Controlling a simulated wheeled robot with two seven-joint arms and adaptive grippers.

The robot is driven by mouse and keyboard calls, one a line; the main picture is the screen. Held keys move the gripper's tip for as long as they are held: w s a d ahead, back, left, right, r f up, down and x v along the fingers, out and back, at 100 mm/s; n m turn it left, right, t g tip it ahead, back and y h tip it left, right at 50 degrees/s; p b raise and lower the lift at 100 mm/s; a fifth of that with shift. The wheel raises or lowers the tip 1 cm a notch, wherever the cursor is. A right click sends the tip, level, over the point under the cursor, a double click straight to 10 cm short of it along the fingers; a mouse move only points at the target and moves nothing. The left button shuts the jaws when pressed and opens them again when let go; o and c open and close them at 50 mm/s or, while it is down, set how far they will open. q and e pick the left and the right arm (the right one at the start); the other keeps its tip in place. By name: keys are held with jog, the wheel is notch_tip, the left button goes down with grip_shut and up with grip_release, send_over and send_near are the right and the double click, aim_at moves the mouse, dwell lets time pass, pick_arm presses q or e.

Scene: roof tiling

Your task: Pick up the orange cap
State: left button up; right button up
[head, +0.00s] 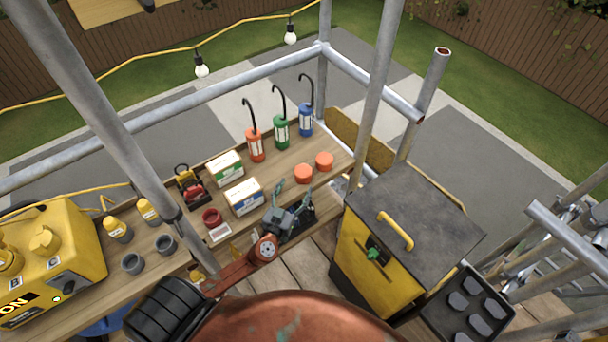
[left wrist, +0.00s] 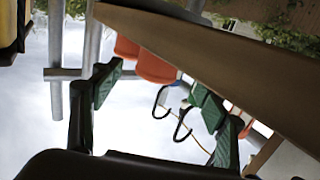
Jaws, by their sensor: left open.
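Two orange caps are at the right end of the wooden plank bench in the head view. The nearer cap (head: 303,173) is left of and in front of the other cap (head: 324,161). In the left wrist view the orange caps (left wrist: 155,67) show at the edge of the board, beyond my fingers. My left gripper (head: 290,194) is open and empty at the bench's front edge, just short of the nearer cap. In the left wrist view its green-padded fingers (left wrist: 160,95) stand wide apart. My right gripper is not in view.
Orange (head: 255,145), green (head: 281,132) and blue (head: 305,119) hooked canisters stand behind the caps. Two boxes (head: 244,196) and a red cup (head: 212,217) lie left. A yellow bin with a dark lid (head: 425,215) stands right. Scaffold poles (head: 375,90) surround the bench.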

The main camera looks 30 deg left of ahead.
aim_at(300, 179)
pick_arm(q)
jog(key=x, duration=0.2)
jog(key=p+x, duration=0.1)
jog(key=x, duration=0.1)
jog(key=p+x, duration=0.1)
jog(key=x, duration=0.2)
jog(key=shift+d+r, duration=0.1)
jog(key=shift+r, duration=0.25)
jog(key=shift+w+f, duration=0.1)
jog(key=shift+w, duration=0.2)
jog(key=c, duration=1.2)
